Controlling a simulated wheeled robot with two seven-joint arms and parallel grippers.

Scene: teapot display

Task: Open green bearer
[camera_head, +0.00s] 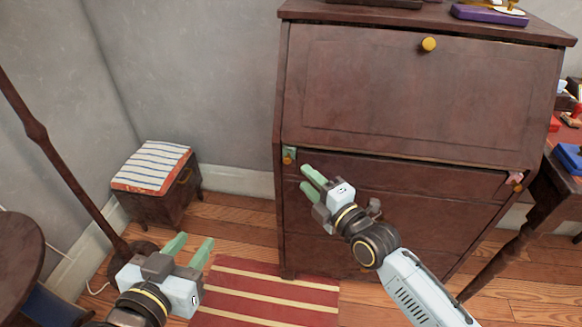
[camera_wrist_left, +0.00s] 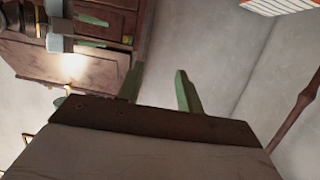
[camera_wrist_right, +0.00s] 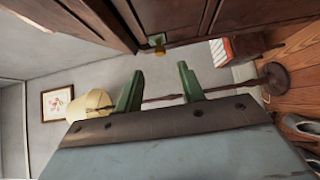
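The green bearer (camera_head: 289,151) is a small green end with a brass knob at the left front of the brown bureau (camera_head: 420,95), just under its slanted lid. It looks flush with the front. The right wrist view shows its green face (camera_wrist_right: 150,40) and knob at the top centre. My right gripper (camera_head: 308,178) is open and empty, a little to the right of the bearer in the head view and apart from it. My left gripper (camera_head: 194,247) is open and empty, low and left of the bureau.
A pink bearer (camera_head: 516,178) with a knob sits at the bureau's right. A striped stool (camera_head: 152,168) stands against the wall at left. A striped rug (camera_head: 265,295) lies in front. A side table (camera_head: 550,200) stands at right, and a round table (camera_head: 18,255) at lower left.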

